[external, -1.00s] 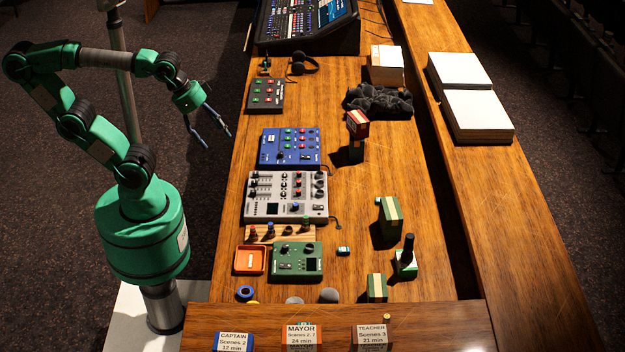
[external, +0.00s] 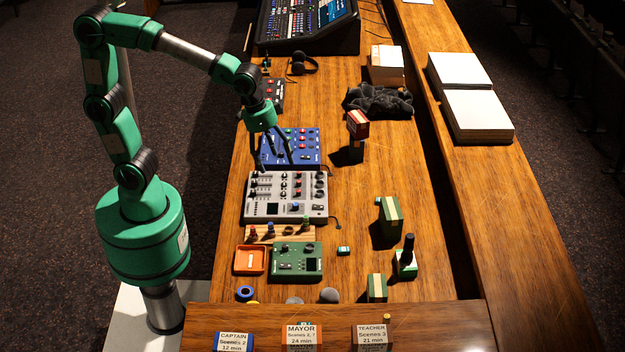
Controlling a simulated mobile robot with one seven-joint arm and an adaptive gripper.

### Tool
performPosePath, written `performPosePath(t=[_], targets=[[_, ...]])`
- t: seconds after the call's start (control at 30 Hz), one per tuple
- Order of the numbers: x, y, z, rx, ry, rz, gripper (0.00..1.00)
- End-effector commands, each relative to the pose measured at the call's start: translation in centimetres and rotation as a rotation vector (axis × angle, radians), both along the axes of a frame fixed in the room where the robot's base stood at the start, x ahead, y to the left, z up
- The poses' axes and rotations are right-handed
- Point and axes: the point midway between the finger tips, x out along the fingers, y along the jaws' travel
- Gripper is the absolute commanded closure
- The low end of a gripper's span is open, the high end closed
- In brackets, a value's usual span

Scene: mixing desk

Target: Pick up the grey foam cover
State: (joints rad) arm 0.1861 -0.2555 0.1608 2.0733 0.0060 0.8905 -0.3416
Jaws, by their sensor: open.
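Two small rounded grey pieces lie near the front of the desk, partly hidden behind the raised front ledge: one grey piece (external: 295,300) below the green pedal box, and another grey piece (external: 329,295) to its right. Either could be the grey foam cover; I cannot tell which from this view. My gripper (external: 277,160) is open and empty, pointing down over the blue mixer (external: 306,140). It is well behind the two grey pieces, and its height above the mixer is hard to judge.
A grey mixer (external: 265,208), a green pedal box (external: 284,262) and an orange tray (external: 237,261) line the left side. A dark crumpled cloth (external: 378,101) lies further back.

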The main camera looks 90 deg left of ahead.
Motion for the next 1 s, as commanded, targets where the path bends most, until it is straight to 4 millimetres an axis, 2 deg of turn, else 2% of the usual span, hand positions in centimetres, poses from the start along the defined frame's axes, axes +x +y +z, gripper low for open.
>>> performPosePath(t=[0.1, 0.27, 0.5, 0.7, 1.0], targets=[[2.8, -2.0, -2.0, -0.004, 0.035, 0.017, 0.28], [6.1, -4.8, -4.7, -0.007, 0.077, 0.043, 0.28], [10.6, -9.2, -9.9, -0.005, 0.137, 0.083, 0.28], [13.6, -13.1, -14.9, 0.002, 0.186, 0.119, 0.28], [16.5, -18.7, -23.3, 0.023, 0.251, 0.171, 0.28]])
